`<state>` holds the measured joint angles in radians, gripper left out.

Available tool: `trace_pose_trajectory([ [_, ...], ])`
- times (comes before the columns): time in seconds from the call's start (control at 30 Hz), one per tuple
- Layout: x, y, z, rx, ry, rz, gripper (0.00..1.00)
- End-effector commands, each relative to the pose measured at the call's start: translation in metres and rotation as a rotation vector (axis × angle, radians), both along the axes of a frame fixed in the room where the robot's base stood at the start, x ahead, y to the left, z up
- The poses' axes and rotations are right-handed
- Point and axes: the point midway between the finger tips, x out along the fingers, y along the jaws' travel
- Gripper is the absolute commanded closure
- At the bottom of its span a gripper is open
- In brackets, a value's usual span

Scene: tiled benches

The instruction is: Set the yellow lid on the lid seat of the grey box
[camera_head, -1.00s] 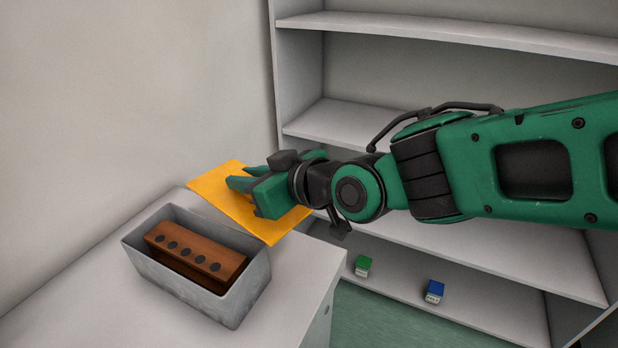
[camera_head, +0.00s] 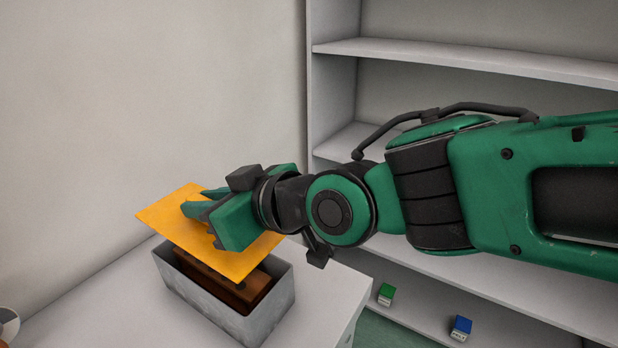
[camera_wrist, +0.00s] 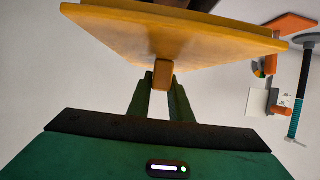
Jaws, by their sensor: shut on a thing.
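My gripper (camera_head: 205,213) is shut on the yellow lid (camera_head: 165,212). In the wrist view, the fingers (camera_wrist: 161,82) close on a small orange-brown knob (camera_wrist: 163,70) in the middle of the yellow lid (camera_wrist: 115,36). The lid hangs above the grey box (camera_head: 215,305) and covers part of its opening from the head camera. It looks raised above the rim at the near side; whether any edge touches is hidden. The box stands open on a white bench, and a brown block (camera_head: 215,275) with dark holes lies inside it, mostly hidden by the lid. The lid seat is not clearly seen.
A white shelf unit (camera_head: 450,58) stands behind and right of the bench (camera_head: 110,297). A green block (camera_head: 386,292) and a blue block (camera_head: 461,325) sit on its low shelf. A wall rises behind the box. The bench left of the box is mostly clear.

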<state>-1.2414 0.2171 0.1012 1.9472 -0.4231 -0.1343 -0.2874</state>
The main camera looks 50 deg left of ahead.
Motion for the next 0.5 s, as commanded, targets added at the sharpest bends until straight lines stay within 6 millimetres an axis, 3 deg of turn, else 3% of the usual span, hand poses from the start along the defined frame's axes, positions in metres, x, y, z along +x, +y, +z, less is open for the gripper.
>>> trace_pose_trajectory([
  [0.5,0.001,0.000,-0.034,-0.001,0.000,-0.001,1.00],
])
